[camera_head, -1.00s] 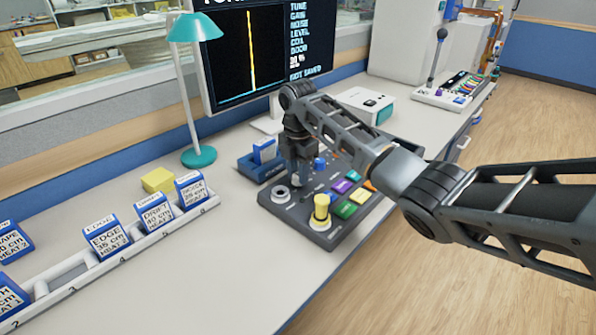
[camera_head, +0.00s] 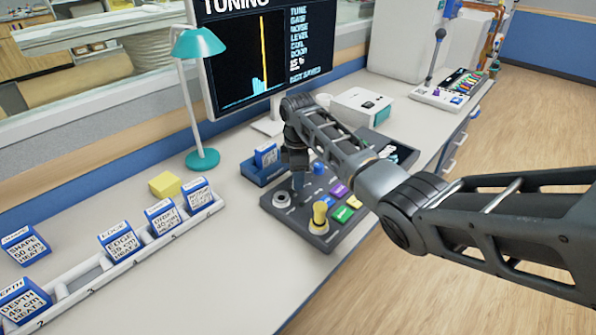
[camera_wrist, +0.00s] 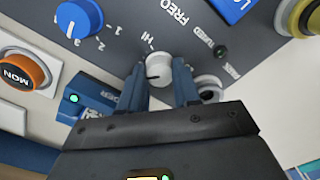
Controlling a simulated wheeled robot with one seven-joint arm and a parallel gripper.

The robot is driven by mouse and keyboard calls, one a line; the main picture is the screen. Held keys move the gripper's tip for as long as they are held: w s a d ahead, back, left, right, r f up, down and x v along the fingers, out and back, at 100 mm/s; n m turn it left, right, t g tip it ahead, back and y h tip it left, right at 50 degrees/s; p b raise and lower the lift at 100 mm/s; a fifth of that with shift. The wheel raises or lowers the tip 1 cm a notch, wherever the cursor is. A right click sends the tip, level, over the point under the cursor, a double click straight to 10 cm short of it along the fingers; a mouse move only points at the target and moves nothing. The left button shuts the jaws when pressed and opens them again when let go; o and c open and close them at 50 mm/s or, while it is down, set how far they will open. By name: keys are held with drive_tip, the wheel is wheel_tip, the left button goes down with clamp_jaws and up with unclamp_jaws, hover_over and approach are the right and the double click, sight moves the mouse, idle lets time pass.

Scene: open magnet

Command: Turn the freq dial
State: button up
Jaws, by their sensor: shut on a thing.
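The freq dial (camera_wrist: 158,68) is a small pale grey knob on the dark console (camera_head: 318,240), with "FREQ" and "HI" printed beside it in the wrist view. My gripper (camera_wrist: 160,84) has its two blue fingers on either side of the dial and is shut on it. In the head view my gripper (camera_head: 298,186) reaches down to the console's back left part, and the arm hides the dial there. The monitor (camera_head: 250,60) is headed "TUNING" and shows a yellow line with blue bars to its left.
The console also bears a yellow knob (camera_head: 319,214), coloured buttons (camera_head: 342,214) and a blue numbered dial (camera_wrist: 78,18). A teal lamp (camera_head: 202,158) stands left of it. A rack (camera_head: 85,278) of labelled blue blocks lies at the front left.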

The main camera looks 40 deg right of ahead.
drive_tip(key=shift+m+p, duration=0.55)
drive_tip(key=shift+m, duration=0.65)
drive_tip(key=o, duration=1.1)
drive_tip(key=shift+c, duration=0.2)
drive_tip(key=shift+r, duration=3.9)
